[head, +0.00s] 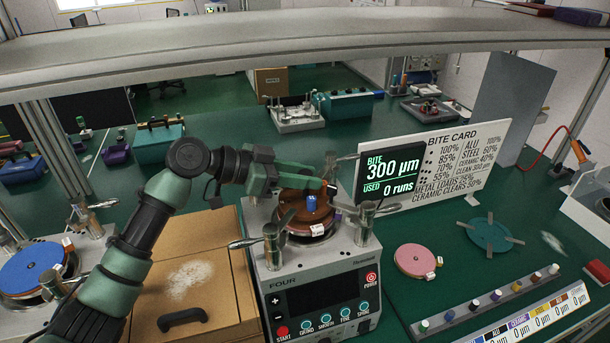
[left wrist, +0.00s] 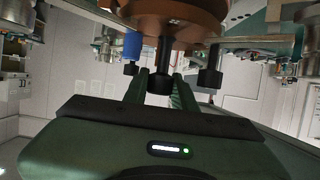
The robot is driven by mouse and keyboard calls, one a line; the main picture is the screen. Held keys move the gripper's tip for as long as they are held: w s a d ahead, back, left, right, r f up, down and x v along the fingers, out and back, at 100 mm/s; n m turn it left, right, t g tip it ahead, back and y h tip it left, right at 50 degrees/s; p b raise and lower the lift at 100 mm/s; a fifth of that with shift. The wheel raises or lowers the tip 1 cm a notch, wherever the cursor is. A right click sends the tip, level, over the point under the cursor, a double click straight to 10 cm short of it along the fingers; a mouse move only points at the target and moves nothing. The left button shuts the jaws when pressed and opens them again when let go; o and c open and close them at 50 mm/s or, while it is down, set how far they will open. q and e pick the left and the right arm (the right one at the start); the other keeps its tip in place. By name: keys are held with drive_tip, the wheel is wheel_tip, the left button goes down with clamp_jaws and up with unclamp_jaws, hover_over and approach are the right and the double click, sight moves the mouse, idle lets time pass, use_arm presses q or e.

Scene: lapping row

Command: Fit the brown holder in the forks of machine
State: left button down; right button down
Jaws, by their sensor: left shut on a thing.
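The brown holder (head: 290,217) is a round disc with a blue piece (head: 311,203) standing on it. It is over the round plate on top of the machine marked FOUR (head: 320,262), between metal posts with levers, one at left (head: 272,245) and one at right (head: 365,223). I cannot tell whether it is seated in the forks. In the left wrist view the holder (left wrist: 185,12) fills the top, with a dark peg (left wrist: 159,78) between my fingers (left wrist: 160,92). My right gripper is out of view.
A cardboard box (head: 190,265) stands left of the machine, and another machine with a blue disc (head: 35,268) further left. A display (head: 392,172) and a bite card stand behind right. A pink disc (head: 415,260) and a teal carrier (head: 490,237) lie on the green bench at right. A shelf hangs above.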

sight(305, 173)
use_arm(q)
drive_tip(key=shift+f+b, duration=0.6)
drive_tip(key=shift+f, duration=0.2)
drive_tip(key=c, duration=1.2)
unclamp_jaws()
drive_tip(key=shift+o, duration=0.7)
wheel_tip(305, 173, up, 20)
drive_tip(key=b, duration=0.3)
drive_tip(key=shift+b, duration=0.35)
